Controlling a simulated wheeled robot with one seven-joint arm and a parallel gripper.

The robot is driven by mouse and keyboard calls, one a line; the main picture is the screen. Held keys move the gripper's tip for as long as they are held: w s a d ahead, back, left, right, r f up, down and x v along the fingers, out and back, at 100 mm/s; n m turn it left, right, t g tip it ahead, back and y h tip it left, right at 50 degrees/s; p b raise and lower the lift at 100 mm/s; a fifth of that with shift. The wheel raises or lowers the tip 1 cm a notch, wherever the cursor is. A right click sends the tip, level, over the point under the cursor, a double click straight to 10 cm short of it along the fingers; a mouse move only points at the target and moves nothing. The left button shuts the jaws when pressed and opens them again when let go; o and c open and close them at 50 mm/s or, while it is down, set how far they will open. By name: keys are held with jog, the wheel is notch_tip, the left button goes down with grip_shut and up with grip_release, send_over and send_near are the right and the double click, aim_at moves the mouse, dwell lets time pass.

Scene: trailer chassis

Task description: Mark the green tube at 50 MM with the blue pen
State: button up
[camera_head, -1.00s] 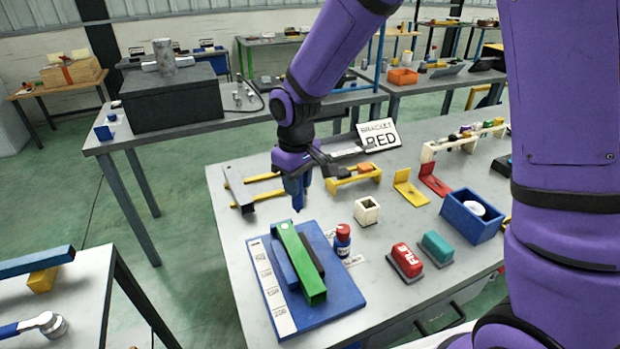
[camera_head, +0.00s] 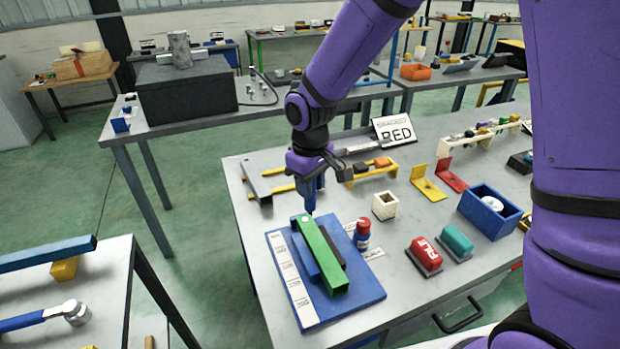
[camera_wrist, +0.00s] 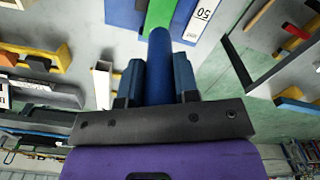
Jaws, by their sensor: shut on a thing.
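The green tube (camera_head: 322,256) lies in a holder with dark blue and black side pieces on a blue board (camera_head: 368,291). A white label strip (camera_head: 293,287) runs along the board's left side. In the wrist view the strip reads 50 (camera_wrist: 205,16) beside the green tube (camera_wrist: 160,13). My gripper (camera_head: 311,190) is shut on the blue pen (camera_wrist: 158,72), which points down, over the tube's far end. The pen (camera_head: 311,208) hides part of the tube in the wrist view. I cannot tell whether its tip touches the tube.
A white open box (camera_head: 385,205), a red eraser (camera_head: 425,255), a teal eraser (camera_head: 456,242) and a blue bin (camera_head: 490,210) stand further right.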

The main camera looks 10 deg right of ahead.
aim_at(310, 202)
jog(key=shift+f, duration=1.95)
jog(key=shift+f, duration=0.6)
dwell(0.6)
jog(key=shift+r, duration=4)
